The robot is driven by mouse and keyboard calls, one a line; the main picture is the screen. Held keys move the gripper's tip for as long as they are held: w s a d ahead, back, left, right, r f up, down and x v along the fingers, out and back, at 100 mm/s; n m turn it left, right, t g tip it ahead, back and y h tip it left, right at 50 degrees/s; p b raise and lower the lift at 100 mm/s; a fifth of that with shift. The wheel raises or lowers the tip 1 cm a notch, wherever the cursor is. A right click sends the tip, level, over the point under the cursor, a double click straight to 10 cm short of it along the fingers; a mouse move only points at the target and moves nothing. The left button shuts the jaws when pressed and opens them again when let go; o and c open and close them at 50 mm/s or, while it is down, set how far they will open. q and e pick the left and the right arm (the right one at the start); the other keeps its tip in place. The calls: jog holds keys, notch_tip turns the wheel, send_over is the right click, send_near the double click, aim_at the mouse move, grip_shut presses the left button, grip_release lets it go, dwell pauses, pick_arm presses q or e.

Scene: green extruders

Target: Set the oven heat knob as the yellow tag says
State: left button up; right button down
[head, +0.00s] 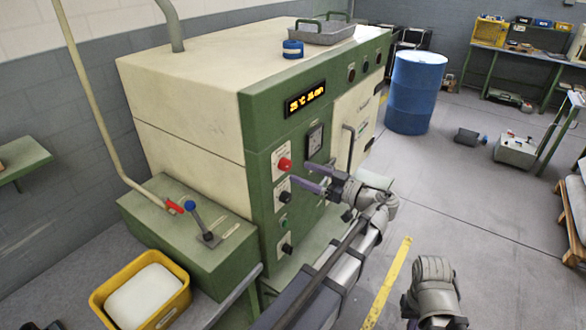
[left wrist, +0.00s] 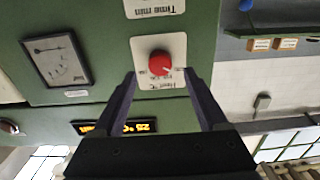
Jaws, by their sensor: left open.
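The red heat knob (head: 284,164) sits on a white plate on the green front of the oven (head: 255,120). In the left wrist view, which is upside down, the red knob (left wrist: 160,63) shows a small pointer mark, and its plate reads heat in °C. My left gripper (head: 299,173) is open in front of the panel, with its fingertips near the plate. In the wrist view the fingers (left wrist: 160,76) stand on either side of the knob, apart from it. I cannot make out a yellow tag with readable text. My right arm shows at the lower right, its fingers out of sight.
A lit display (head: 305,98) is above the knob and a dial gauge (head: 315,140) to its right. A black knob (head: 283,190) is below. A green box with levers (head: 200,235) and a yellow bin (head: 150,290) stand left. A blue drum (head: 415,95) stands behind right.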

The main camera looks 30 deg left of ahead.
aim_at(289, 167)
pick_arm(q)
jog(key=shift+w+a, duration=0.2)
jog(key=shift+a, duration=2.05)
grip_shut()
